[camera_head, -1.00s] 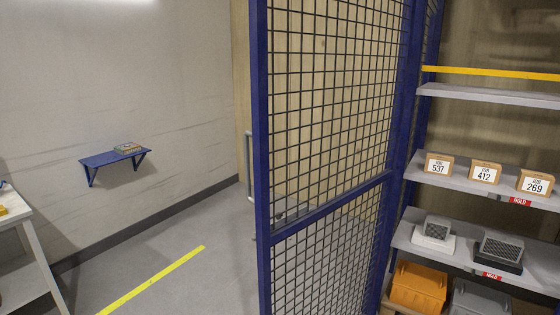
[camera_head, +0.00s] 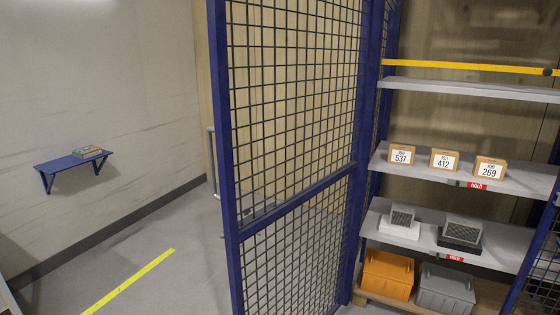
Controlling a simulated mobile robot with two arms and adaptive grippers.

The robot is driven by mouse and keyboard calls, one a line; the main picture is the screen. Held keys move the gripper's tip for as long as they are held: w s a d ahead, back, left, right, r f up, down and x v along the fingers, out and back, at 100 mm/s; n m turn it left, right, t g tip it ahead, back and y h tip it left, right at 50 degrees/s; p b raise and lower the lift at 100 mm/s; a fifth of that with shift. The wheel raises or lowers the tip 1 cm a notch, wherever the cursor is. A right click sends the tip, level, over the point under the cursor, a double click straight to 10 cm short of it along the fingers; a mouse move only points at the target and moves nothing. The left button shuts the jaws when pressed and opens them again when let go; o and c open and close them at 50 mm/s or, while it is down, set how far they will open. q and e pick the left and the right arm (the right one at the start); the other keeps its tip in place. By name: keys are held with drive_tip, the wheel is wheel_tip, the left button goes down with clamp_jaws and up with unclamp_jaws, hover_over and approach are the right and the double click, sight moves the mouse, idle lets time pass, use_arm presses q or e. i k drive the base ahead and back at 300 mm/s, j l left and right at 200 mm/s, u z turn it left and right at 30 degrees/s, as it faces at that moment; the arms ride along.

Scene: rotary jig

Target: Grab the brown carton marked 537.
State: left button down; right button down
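The brown carton marked 537 (camera_head: 402,155) stands on the middle shelf (camera_head: 420,172) of the rack at the right. It is the leftmost of three similar cartons, with a white label facing me. The carton marked 412 (camera_head: 444,160) and the carton marked 269 (camera_head: 489,168) stand to its right. Neither of my grippers shows in the view.
A blue-framed mesh panel (camera_head: 290,130) stands left of the rack. A yellow bar (camera_head: 460,66) crosses the rack above the top shelf. Grey devices, an orange bin (camera_head: 387,275) and a grey bin (camera_head: 446,290) sit below. Floor at the left is clear around a yellow line (camera_head: 130,280).

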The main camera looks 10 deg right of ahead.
sight(398, 154)
drive_tip(key=i+j+z, duration=0.1)
drive_tip(key=z, duration=0.3)
drive_tip(key=i+j+z, duration=0.1)
drive_tip(key=z, duration=0.35)
drive_tip(key=j+z, duration=0.2)
drive_tip(key=z, duration=0.2)
drive_tip(key=i+j+z, duration=0.15)
drive_tip(key=j+z, duration=0.3)
drive_tip(key=j, duration=0.95)
drive_tip(key=j+z, duration=0.4)
drive_tip(key=j, duration=1)
drive_tip(key=k+j, duration=0.1)
drive_tip(key=j, duration=0.9)
drive_tip(key=i+l+u, duration=0.1)
drive_tip(key=l, duration=0.4)
drive_tip(key=i+l+u, duration=0.1)
drive_tip(key=l, duration=0.45)
drive_tip(key=i+l+u, duration=0.1)
drive_tip(key=l, duration=0.45)
drive_tip(key=i+l+u, duration=0.1)
drive_tip(key=l, duration=0.45)
drive_tip(key=i+l+u, duration=0.1)
drive_tip(key=l, duration=0.45)
drive_tip(key=i, duration=0.1)
